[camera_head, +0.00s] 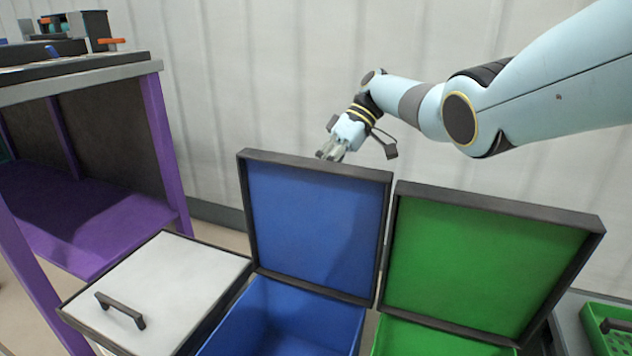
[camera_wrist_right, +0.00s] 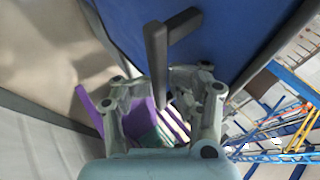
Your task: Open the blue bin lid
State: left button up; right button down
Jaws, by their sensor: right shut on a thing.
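The blue bin (camera_head: 275,325) is in the lower middle of the head view. Its blue lid (camera_head: 318,225) stands raised, nearly upright, with its inner face toward me. My right gripper (camera_head: 328,152) is behind the lid's top edge, partly hidden by it. In the wrist view, the right gripper (camera_wrist_right: 165,108) is shut on the dark lid handle (camera_wrist_right: 157,58), which runs between its fingers. The blue lid's outer face (camera_wrist_right: 225,32) shows beyond the handle. My left gripper is not in view.
Left of the blue bin is a bin with a closed white lid (camera_head: 165,285) and dark handle. To the right, a green lid (camera_head: 480,265) stands open. A purple-legged table (camera_head: 165,140) is at left. A pale wall rises behind the lids.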

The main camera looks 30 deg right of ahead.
jog(key=shift+s+d, duration=0.4)
jog(key=shift+d, duration=0.2)
jog(key=shift+s, duration=0.15)
jog(key=c, duration=1.4)
grip_release()
jog(key=shift+s+d, duration=0.1)
jog(key=shift+d, duration=0.05)
jog(key=shift+o, duration=0.2)
jog(key=shift+d, duration=0.2)
jog(key=shift+a+r, duration=0.15)
jog(key=shift+a, duration=0.05)
jog(key=v, duration=0.7)
jog(key=shift+d, duration=0.25)
jog(key=shift+r, duration=0.15)
